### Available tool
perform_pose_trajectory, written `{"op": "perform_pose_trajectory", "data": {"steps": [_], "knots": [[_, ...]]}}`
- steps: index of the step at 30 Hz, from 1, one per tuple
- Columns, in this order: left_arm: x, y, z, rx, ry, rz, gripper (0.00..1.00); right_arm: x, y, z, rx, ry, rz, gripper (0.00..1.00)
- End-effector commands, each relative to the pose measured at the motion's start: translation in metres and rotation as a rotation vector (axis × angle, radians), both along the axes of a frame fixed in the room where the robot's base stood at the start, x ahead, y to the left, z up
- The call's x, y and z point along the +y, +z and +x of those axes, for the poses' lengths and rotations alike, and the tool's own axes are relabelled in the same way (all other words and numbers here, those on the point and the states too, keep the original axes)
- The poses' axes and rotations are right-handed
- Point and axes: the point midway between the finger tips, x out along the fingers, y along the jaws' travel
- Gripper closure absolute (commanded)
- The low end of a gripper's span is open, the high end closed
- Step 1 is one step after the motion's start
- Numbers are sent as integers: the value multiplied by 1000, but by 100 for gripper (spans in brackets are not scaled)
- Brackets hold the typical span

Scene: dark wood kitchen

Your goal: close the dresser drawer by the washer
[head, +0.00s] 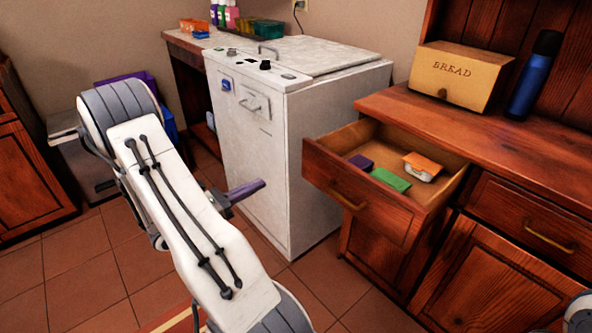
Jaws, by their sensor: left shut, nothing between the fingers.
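The dresser drawer (352,196) by the white washer (264,128) is pulled open. Its front stands well out from the dresser, with a brass handle (348,199) on it. Inside lie a purple item (361,162), a green item (390,180) and an orange-and-white item (423,166). My left gripper (258,187) shows as shut purple-grey fingers past my white arm. It is in front of the washer, left of the drawer front and apart from it, with nothing held. My right gripper is not in view.
A bread box (460,76) and a dark blue bottle (534,75) stand on the dresser top. A closed drawer (524,222) is at the right. A side table (186,52) with bottles is behind the washer. Tiled floor (345,285) is clear before the dresser.

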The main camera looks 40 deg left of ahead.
Motion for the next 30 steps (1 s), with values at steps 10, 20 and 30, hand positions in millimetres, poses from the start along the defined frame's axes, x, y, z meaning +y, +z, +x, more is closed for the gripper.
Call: {"op": "perform_pose_trajectory", "data": {"steps": [10, 20, 30], "knots": [[-4, -1, 54, -2, 0, 0, 100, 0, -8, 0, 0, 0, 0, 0], [-9, -1, 117, -1, 2, 2, 100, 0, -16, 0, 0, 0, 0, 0], [-10, 0, 137, -1, 6, 0, 100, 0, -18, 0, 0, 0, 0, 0]]}}
